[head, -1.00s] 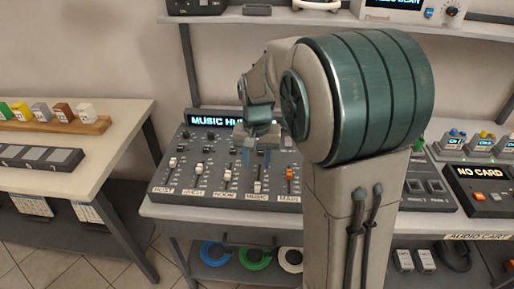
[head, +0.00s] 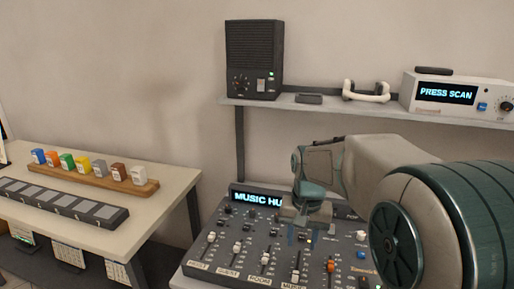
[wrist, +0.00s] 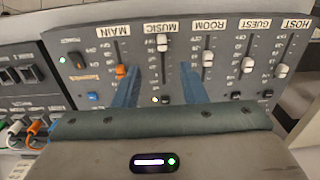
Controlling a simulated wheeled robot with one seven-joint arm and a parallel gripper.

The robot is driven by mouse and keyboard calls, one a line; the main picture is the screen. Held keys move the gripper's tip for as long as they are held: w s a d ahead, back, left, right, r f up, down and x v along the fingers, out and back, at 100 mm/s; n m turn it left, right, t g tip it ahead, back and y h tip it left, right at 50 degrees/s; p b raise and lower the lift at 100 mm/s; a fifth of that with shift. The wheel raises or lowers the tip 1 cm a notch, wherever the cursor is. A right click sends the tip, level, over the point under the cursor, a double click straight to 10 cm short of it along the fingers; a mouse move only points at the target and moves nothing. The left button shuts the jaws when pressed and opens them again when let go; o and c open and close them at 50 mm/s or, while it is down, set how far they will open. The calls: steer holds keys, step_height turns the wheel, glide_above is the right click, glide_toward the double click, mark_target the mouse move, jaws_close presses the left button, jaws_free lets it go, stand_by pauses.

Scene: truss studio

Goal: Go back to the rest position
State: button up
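My gripper (head: 300,235) hangs over the mixing console (head: 225,262), above its music and room channels. In the wrist view, the two blue fingers of my gripper (wrist: 158,85) are spread apart with nothing between them. The music fader (wrist: 162,43) shows between and beyond the fingertips, with a gap to each. The orange main fader (wrist: 121,71) is beside one finger, and the room fader (wrist: 207,58) is beyond the other. My arm hides the right part of the console and its display in the head view.
A shelf (head: 330,112) above the console holds a dark speaker box (head: 254,60), a white handset (head: 366,92) and a scan unit (head: 448,93). A side table (head: 160,190) at left carries a wooden rack (head: 95,178) of coloured blocks and a slotted dark strip (head: 60,203).

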steer(key=s+d+n+t, duration=0.1)
steer(key=s+n+t, duration=0.1)
steer(key=s, duration=1.4)
steer(key=shift+s+d+f+n+t, duration=0.2)
steer(key=shift+d+f+n+t, duration=0.15)
steer(key=shift+n, duration=0.25)
